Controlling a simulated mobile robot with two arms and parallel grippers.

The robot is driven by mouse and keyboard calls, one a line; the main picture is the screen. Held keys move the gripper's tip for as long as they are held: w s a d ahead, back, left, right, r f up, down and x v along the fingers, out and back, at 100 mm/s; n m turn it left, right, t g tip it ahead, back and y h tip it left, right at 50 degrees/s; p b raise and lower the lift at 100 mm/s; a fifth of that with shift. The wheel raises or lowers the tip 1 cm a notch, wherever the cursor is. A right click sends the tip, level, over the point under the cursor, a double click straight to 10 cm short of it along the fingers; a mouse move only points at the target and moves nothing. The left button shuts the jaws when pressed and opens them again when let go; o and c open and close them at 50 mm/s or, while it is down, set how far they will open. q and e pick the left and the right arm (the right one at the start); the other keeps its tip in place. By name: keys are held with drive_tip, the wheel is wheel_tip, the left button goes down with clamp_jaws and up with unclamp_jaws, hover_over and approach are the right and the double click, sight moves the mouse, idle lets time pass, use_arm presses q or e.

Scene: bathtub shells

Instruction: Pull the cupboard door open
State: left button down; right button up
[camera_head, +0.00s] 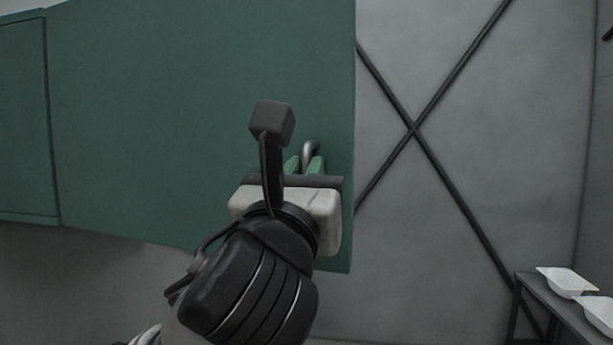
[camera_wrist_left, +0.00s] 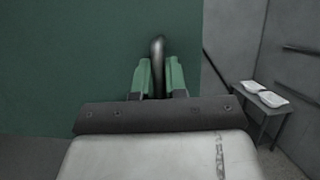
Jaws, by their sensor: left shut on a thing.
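The green cupboard door (camera_head: 190,110) fills much of the head view and also shows in the left wrist view (camera_wrist_left: 70,60). A curved metal handle (camera_head: 310,152) stands near its right edge. In the left wrist view the handle (camera_wrist_left: 158,58) rises between the two green fingers of my left gripper (camera_wrist_left: 159,80). My left gripper (camera_head: 304,166) is shut on the handle. Its body hides the lower part of the handle. I cannot tell from these frames whether the door stands ajar. My right gripper is not in view.
Another green panel (camera_head: 24,120) is at the left. Dark crossed bars (camera_head: 414,131) run over the grey wall right of the cupboard. A dark table (camera_head: 545,293) with white trays (camera_head: 566,281) stands at the lower right.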

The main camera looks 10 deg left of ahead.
use_arm(q)
drive_tip(key=shift+r, duration=0.15)
drive_tip(key=c, duration=1.5)
unclamp_jaws()
drive_tip(key=o, duration=0.3)
drive_tip(key=shift+s, duration=0.15)
drive_tip(key=b+v, duration=0.5)
drive_tip(key=v, duration=0.6)
